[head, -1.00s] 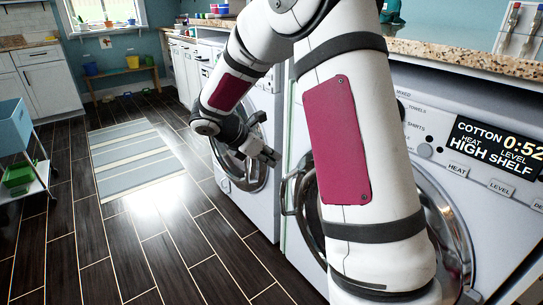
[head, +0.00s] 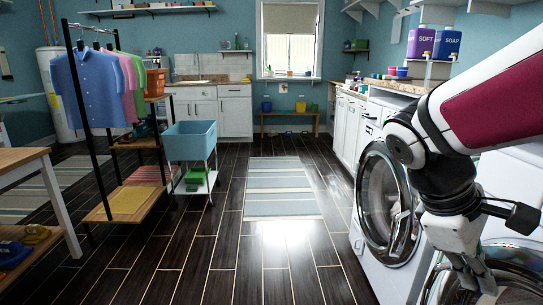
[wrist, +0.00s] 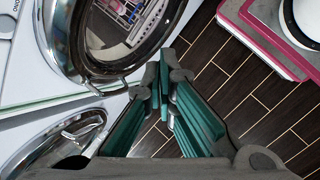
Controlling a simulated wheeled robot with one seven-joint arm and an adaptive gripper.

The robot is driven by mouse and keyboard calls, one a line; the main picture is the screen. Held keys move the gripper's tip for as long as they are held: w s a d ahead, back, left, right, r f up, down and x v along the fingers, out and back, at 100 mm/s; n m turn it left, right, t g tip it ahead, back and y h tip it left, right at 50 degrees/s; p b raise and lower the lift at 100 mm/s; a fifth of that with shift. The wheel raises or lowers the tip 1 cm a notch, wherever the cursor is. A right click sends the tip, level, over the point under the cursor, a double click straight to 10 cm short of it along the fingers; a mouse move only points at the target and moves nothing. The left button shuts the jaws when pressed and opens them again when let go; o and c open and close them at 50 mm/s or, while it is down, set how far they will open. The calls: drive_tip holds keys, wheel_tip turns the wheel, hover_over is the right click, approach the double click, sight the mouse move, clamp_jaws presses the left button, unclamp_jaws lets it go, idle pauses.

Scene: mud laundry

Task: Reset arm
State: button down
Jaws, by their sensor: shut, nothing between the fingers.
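My gripper (head: 476,282) is at the lower right of the head view, pointing down in front of the white washing machines. Its lower end is partly cut off by the frame edge. In the wrist view my gripper (wrist: 167,66) shows its teal-padded fingers meeting at the tips, with nothing between them. Beyond them are the dark floor and a chrome-rimmed round machine door (wrist: 98,68). No contact with the machines is visible.
A round washer door (head: 362,205) stands close left of my arm, and another (head: 510,256) lies below it. The dark floor (head: 225,265) and striped rug (head: 283,190) are clear. A blue tub cart (head: 190,142) and clothes rack (head: 75,125) stand at left.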

drive_tip(key=s+a+f+m+t+y, duration=0.1)
drive_tip(key=s+a+m+y, duration=0.3)
drive_tip(key=s, duration=0.4)
drive_tip(key=s+a+f+m+t+y, duration=0.1)
drive_tip(key=s+a+m+y, duration=0.15)
drive_tip(key=s+a, duration=0.5)
wheel_tip(320, 180, up, 27)
drive_tip(key=d+t+p, duration=0.1)
drive_tip(key=t+p, duration=0.2)
drive_tip(key=p, duration=2.2)
drive_tip(key=shift+m+p, duration=0.35)
drive_tip(key=shift+r+h, duration=0.1)
drive_tip(key=shift+h, duration=0.15)
